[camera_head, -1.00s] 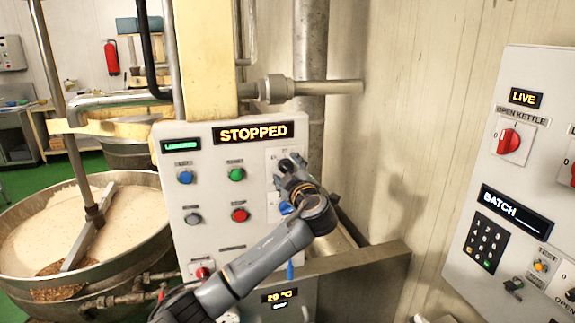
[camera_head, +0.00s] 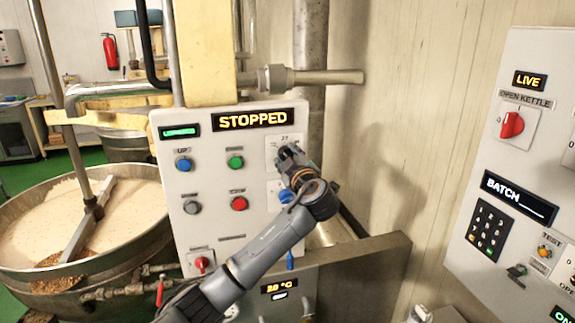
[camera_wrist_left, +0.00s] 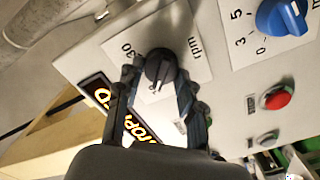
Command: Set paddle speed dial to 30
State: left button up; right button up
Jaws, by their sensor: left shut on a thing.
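The paddle speed dial (camera_wrist_left: 158,72) is a small black knob on a white plate marked "30" and "rpm" in the left wrist view. My left gripper (camera_head: 288,157) is at the upper right of the white control panel (camera_head: 209,225). Its fingers are shut on the knob, one on each side. In the head view the gripper hides the knob. A light mark shows on the knob's lower edge, but I cannot tell exactly what value it points to. My right gripper is not in view.
The panel's display (camera_head: 252,119) reads "STOPPED". Below the gripper is a blue dial (camera_wrist_left: 281,17). Blue, green and red buttons lie to its left. A kettle (camera_head: 150,240) stands left, and a second panel (camera_head: 520,150) is on the right.

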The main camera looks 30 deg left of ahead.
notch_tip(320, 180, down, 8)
jog(key=b, duration=0.7)
pick_arm(q)
jog(key=m+p, duration=0.1)
jog(key=m, duration=0.9)
jog(key=m+p, duration=0.1)
jog(key=m, duration=0.4)
jog(key=shift+w+d+r+m+p, duration=0.15)
jog(key=shift+w+d+m+p, duration=0.05)
jog(key=shift+w+m+p, duration=0.1)
jog(key=shift+m+p, duration=0.85)
jog(key=shift+m, duration=0.95)
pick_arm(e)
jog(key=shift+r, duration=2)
pick_arm(q)
jog(key=shift+f, duration=0.2)
jog(key=o, duration=1.2)
jog(key=shift+c, duration=0.2)
jog(key=shift+d, duration=0.1)
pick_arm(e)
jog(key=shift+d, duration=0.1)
